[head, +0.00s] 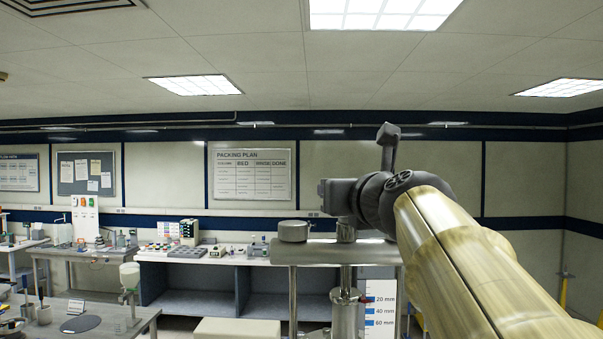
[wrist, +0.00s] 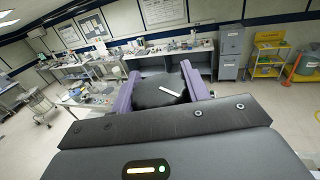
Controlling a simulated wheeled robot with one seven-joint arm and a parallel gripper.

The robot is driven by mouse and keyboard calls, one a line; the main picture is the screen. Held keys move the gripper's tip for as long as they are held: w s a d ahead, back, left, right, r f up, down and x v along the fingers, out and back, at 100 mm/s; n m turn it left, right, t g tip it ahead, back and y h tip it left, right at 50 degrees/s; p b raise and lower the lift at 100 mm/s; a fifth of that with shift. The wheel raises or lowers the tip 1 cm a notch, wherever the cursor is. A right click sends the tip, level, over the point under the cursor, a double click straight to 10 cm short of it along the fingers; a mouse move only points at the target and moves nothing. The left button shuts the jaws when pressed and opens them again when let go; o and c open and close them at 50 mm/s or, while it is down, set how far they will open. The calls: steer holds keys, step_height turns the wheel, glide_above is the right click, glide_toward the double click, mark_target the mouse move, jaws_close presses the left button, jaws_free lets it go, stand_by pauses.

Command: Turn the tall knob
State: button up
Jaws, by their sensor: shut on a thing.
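In the wrist view, a dark round knob top (wrist: 152,97) with a white pointer line sits between the two purple fingers of my gripper (wrist: 160,86). The fingers are shut on its sides. In the head view, my gripper (head: 338,196) is above a stand at the right, and a metal post (head: 346,232) rises beneath it. The knob's top is hidden there by the gripper. A shorter, wide grey round knob (head: 293,231) stands on the same stand, left of the post and apart from my gripper.
The stand's metal top (head: 318,253) carries both. A column with a millimetre scale (head: 379,312) is below it. A long workbench (head: 215,262) with small items stands behind, and side tables are at the left. In the wrist view, a yellow cart (wrist: 268,60) is at the right.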

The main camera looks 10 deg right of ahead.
steer(key=shift+r+m+h+p, duration=0.15)
steer(key=shift+m+h+p, duration=0.4)
steer(key=shift+h, duration=0.25)
steer(key=o, duration=1)
steer(key=shift+w, duration=0.1)
steer(key=shift+d, duration=0.2)
